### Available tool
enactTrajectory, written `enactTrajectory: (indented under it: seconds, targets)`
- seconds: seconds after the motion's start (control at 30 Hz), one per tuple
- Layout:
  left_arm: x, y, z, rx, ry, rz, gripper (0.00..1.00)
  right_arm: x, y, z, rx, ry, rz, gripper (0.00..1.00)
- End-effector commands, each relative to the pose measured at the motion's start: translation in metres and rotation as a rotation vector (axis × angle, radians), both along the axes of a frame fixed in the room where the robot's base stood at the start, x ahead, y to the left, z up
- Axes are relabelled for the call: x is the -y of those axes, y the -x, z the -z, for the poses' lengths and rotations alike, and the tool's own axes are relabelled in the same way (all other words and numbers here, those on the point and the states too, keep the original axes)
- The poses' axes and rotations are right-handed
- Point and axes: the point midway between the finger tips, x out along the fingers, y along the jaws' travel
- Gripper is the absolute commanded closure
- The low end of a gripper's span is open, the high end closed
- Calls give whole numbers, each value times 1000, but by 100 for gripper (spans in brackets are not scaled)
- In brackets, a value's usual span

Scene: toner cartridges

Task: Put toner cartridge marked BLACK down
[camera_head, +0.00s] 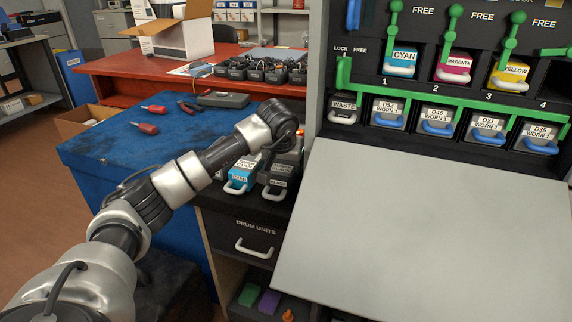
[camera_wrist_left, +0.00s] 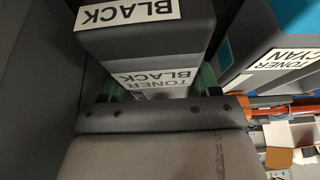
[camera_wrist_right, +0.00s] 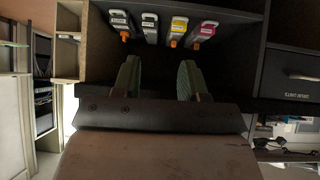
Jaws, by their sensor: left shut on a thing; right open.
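The toner cartridge marked BLACK (camera_head: 278,179) is a dark box with a white label and a front handle. It is beside the cyan toner cartridge (camera_head: 240,176), over the dark cabinet top. My left gripper (camera_wrist_left: 160,86) is shut on the black cartridge (camera_wrist_left: 146,42), with a finger on each side of its TONER BLACK label. In the head view my left wrist hides much of the grip. I cannot tell whether the cartridge's underside touches the surface. My right gripper (camera_wrist_right: 159,80) is open and empty, facing a shelf; it is outside the head view.
A grey flap (camera_head: 430,235) of the printer spans the right foreground. Its bay holds cyan, magenta and yellow cartridges above several drum units. The cyan cartridge (camera_wrist_left: 275,55) is close beside the held one. A blue bench (camera_head: 120,165) with screwdrivers lies left. The DRUM UNITS drawer (camera_head: 256,240) is below.

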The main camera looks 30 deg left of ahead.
Motion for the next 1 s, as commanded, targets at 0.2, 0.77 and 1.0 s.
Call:
enactTrajectory:
  seconds: [0.2,0.77,1.0]
  targets:
    - [-1,0,3,4,-1,-1,90,-2,-5,-3,39,-8,-3,57]
    - [0,0,9,2,0,-1,9,-4,-11,-8,91,-19,-6,57]
    - [0,1,9,-3,0,0,9,-4,-10,-8,86,-19,-7,57]
